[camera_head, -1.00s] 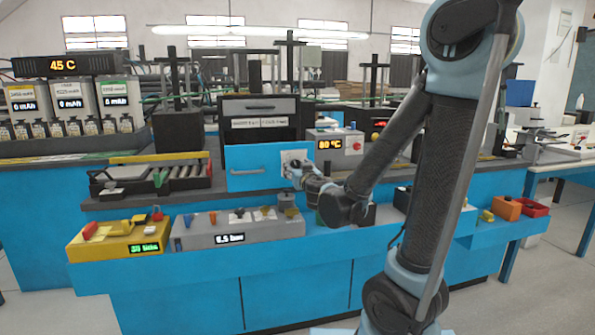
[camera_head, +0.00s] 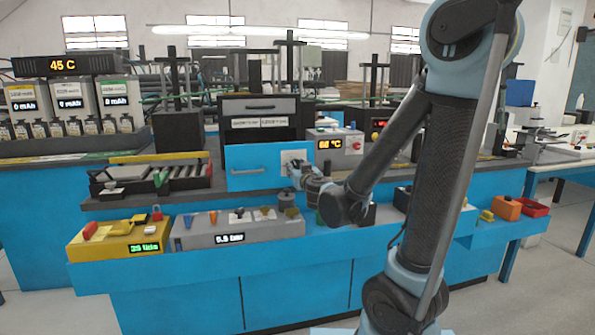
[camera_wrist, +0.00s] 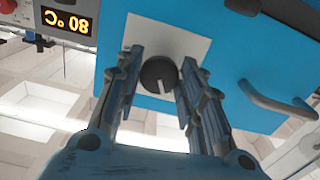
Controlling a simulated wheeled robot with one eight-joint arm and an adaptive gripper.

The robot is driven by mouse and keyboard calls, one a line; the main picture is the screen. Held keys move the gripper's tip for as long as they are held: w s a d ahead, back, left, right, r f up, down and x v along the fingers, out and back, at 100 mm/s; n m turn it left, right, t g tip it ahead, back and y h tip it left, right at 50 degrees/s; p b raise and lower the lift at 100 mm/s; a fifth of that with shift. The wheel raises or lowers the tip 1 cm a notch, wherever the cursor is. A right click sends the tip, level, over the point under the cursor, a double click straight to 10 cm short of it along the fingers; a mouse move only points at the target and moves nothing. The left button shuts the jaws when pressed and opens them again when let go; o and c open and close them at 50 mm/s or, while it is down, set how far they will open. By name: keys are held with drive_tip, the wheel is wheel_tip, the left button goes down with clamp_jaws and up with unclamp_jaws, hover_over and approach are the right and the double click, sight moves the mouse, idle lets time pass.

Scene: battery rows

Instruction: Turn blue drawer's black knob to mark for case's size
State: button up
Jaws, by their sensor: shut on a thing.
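The blue drawer (camera_head: 255,166) hangs under a grey and black cabinet and has a light handle on its front. The black knob (camera_wrist: 158,75) sits on a white plate (camera_wrist: 185,45) on the drawer front. Its white pointer line points down in the wrist view. I see no legible marks on the plate. My gripper (camera_wrist: 160,82) has one finger on each side of the knob and is shut on it. In the head view my gripper (camera_head: 295,172) covers the knob and part of the plate (camera_head: 296,157). I cannot tell which thing is the case.
A box with a temperature display (camera_head: 335,142) stands right of the drawer. A grey box (camera_head: 240,229) and a yellow box (camera_head: 118,240) stand on the lower front ledge. A tray with dark bars (camera_head: 150,180) lies left of the drawer. The drawer's handle (camera_wrist: 270,100) is beside my gripper.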

drive_tip(key=o, duration=1.1)
drive_tip(key=shift+c, duration=0.2)
drive_tip(key=v, duration=1.1)
drive_tip(key=shift+s, duration=0.35)
drive_tip(key=shift+d, duration=0.15)
